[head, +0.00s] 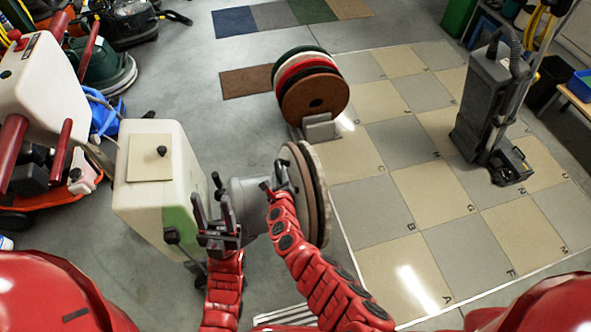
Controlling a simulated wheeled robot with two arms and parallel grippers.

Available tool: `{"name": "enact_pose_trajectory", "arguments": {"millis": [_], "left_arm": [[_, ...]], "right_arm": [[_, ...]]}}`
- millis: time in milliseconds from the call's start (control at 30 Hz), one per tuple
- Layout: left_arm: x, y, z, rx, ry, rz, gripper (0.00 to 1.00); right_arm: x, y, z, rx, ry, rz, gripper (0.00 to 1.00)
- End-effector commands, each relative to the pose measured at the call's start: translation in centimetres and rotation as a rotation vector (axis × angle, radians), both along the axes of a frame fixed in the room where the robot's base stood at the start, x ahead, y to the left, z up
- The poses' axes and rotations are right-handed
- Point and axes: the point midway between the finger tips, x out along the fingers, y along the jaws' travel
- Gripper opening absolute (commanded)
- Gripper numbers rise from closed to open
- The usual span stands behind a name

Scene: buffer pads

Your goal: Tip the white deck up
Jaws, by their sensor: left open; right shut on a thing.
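A cream-white machine body (151,205) with a green lower side stands at centre left. A light grey round housing (246,192) joins its right side. Beyond that, a round disc with brown and pale layers (313,190) stands nearly on edge, its face turned right. My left gripper (214,205) is open, fingers pointing up, between the cream body and the grey housing. I cannot tell if it touches either. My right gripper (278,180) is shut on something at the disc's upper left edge. The jaws hide what is held.
Coloured pads stand in a rack (318,128) behind the disc. A grey upright vacuum (487,105) stands on the lettered tile floor (420,190) at right. Cleaning machines crowd the left, including a white and red one (38,90). The tiled floor between is mostly clear.

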Motion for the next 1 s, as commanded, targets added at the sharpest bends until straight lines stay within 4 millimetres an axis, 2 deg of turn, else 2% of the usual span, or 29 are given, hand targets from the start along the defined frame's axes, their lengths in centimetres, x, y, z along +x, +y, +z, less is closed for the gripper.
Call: {"name": "enact_pose_trajectory", "arguments": {"millis": [33, 100, 400, 933, 967, 1000], "left_arm": [[0.0, 0.0, 1.4, 0.000, 0.000, 0.000, 0.50], [0.0, 0.0, 2.1, 0.000, 0.000, 0.000, 0.50], [0.0, 0.0, 3.5, 0.000, 0.000, 0.000, 0.50], [0.0, 0.0, 3.7, 0.000, 0.000, 0.000, 0.50], [0.0, 0.0, 3.7, 0.000, 0.000, 0.000, 0.50], [0.0, 0.0, 3.7, 0.000, 0.000, 0.000, 0.50]], "right_arm": [[-0.3, 1.1, 1.5, -0.023, -0.007, 0.001, 0.00], [-0.5, 2.2, 2.4, -0.056, -0.020, 0.001, 0.00], [-1.4, 4.5, 3.8, -0.054, -0.017, -0.003, 0.00], [-1.7, 4.9, 3.6, -0.055, -0.013, -0.003, 0.00], [-1.7, 4.9, 3.6, -0.055, -0.013, -0.003, 0.33], [-1.7, 4.9, 3.6, -0.054, -0.013, -0.003, 0.41]]}}
